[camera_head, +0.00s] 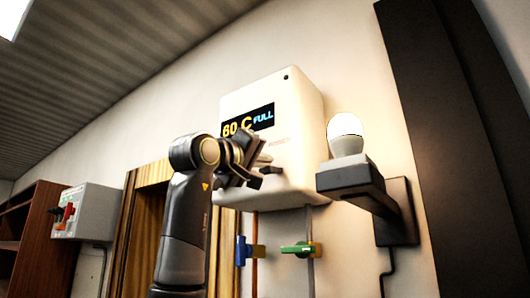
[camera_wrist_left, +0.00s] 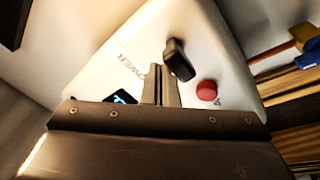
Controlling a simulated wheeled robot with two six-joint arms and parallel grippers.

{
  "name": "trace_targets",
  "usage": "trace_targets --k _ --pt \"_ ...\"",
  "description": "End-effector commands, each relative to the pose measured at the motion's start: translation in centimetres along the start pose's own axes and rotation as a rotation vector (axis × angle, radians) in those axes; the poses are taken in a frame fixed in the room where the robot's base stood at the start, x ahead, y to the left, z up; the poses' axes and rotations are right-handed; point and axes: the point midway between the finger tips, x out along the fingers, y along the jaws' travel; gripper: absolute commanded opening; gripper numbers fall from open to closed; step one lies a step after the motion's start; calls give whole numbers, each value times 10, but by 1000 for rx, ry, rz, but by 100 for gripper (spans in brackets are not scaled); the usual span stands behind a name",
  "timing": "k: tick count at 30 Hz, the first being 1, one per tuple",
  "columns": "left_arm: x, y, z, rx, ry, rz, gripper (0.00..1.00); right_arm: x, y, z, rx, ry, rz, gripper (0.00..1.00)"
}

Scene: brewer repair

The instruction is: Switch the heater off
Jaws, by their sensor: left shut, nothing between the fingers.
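The heater (camera_head: 300,105) is a white box on the wall with a lit display (camera_head: 248,121) reading "60 C FULL". In the left wrist view its white face (camera_wrist_left: 200,35) fills the middle. A black knob (camera_wrist_left: 179,60) stands out from that face, beside printed lettering that looks like "POWER". A red round button or light (camera_wrist_left: 207,92) is near the knob. My left gripper (camera_head: 264,165) is in front of the heater's lower face, shut and empty. In the left wrist view its fingertips (camera_wrist_left: 159,72) are close beside the knob; I cannot tell whether they touch it.
Under the heater are two pipes with a blue valve (camera_head: 244,250) and a green valve handle (camera_head: 297,248). A white bulb (camera_head: 346,134) sits on a dark wall bracket (camera_head: 350,178) to the right. A grey control box (camera_head: 91,211) hangs at the left.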

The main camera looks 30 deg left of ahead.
Motion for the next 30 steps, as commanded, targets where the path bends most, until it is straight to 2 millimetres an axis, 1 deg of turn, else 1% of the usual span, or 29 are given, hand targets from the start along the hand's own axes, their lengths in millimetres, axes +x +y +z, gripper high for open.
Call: trace_targets --k 7,11,14,30 --pt "-13 8 -8 0 3 2 0 -7 0 -1 0 0 0 36" --pt "-16 8 -9 0 3 2 0 -7 0 -1 0 0 -1 36" --pt "-23 10 -10 1 5 4 0 -6 0 -1 0 0 -1 36" --pt "-75 19 -20 1 5 4 0 -5 0 -1 0 0 -1 36"
